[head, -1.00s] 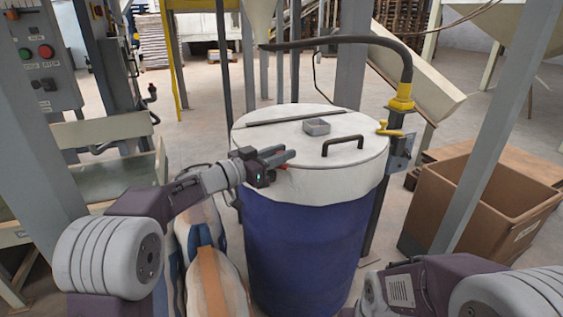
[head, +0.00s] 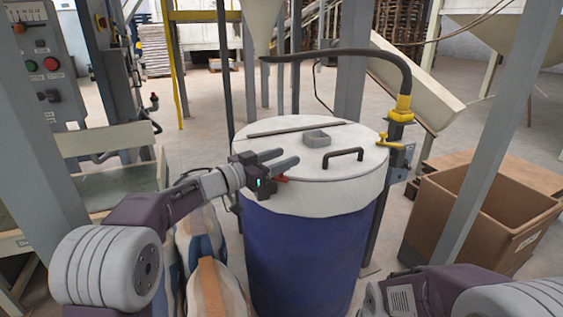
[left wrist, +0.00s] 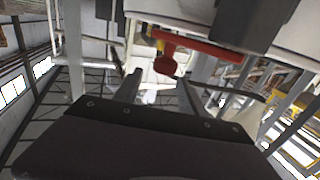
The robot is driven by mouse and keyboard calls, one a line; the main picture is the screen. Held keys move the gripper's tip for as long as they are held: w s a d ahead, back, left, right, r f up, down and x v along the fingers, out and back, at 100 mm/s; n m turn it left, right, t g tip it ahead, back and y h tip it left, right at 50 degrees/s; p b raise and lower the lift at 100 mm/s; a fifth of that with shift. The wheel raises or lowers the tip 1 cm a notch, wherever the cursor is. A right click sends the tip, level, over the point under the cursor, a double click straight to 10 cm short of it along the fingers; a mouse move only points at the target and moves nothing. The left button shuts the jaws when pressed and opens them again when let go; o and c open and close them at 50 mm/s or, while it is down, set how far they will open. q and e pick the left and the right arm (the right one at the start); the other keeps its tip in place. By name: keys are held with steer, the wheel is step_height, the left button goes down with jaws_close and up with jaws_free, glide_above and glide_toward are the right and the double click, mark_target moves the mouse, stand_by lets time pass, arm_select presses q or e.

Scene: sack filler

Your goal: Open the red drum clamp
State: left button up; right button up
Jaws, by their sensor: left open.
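The red drum clamp (head: 281,179) is a small red lever at the rim of the blue drum (head: 308,255) with its white lid (head: 330,165). In the left wrist view the red clamp (left wrist: 167,62) shows large, lying along the white rim with its rounded end hanging toward the space between my fingers. My left gripper (head: 281,160) is open at the near left edge of the lid, right beside the clamp. Its fingers (left wrist: 157,90) stand apart with nothing between them. I cannot tell whether a finger touches the clamp. My right gripper is out of view; only part of my right arm shows.
A black handle (head: 343,154) and a small grey box-shaped fitting (head: 317,139) stand on the lid. A post with a yellow fitting (head: 401,110) stands behind right. Filled sacks (head: 216,285) lean at the drum's left. An open cardboard box (head: 440,215) stands right.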

arm_select(q)
steer(key=s+d+r+p, duration=0.3)
steer(key=s+d+r, duration=0.3)
steer(key=d+r, duration=0.2)
steer(key=shift+d+r, duration=0.35)
steer(key=shift+d, duration=0.6)
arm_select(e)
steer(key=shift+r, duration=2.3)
arm_select(q)
steer(key=shift+s, duration=0.1)
